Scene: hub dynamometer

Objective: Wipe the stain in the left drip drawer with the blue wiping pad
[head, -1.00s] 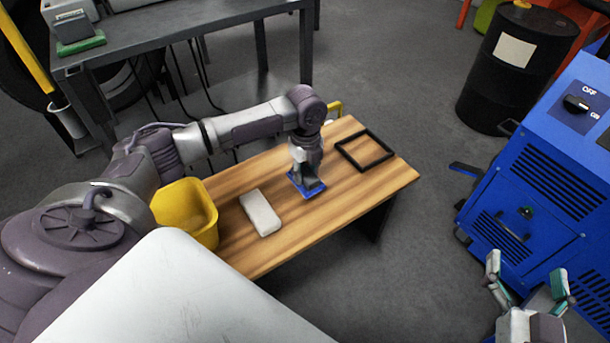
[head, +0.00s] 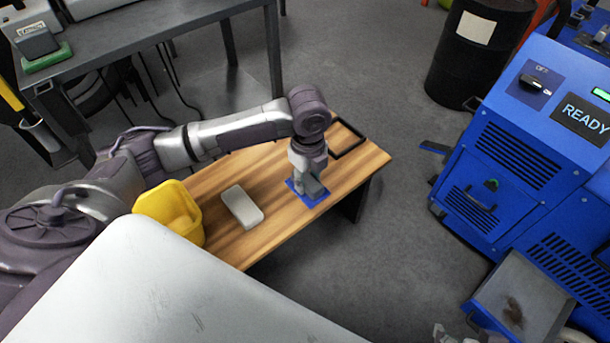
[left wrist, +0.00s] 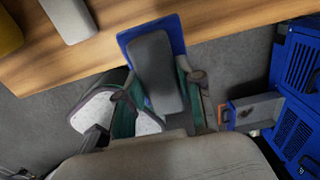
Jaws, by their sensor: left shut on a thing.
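My left gripper (head: 309,190) is shut on the grey handle (left wrist: 158,70) of the blue wiping pad (head: 297,187). The pad's blue plate (left wrist: 150,33) shows around the handle in the left wrist view, overlapping the table's edge. The pad appears over the wooden table's front part; the exact gap beneath it is hard to tell. An open grey drip drawer (head: 537,290) with a brown stain (head: 513,308) is at the lower right; it also shows in the left wrist view (left wrist: 240,117). Only bits of my right gripper (head: 452,336) show at the bottom edge.
The wooden table (head: 275,235) holds a yellow bin (head: 170,212), a white block (head: 242,207) and a black frame (head: 350,150). The blue machine (head: 520,150) stands right, with a black drum (head: 475,55) behind. Grey floor lies open between table and machine.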

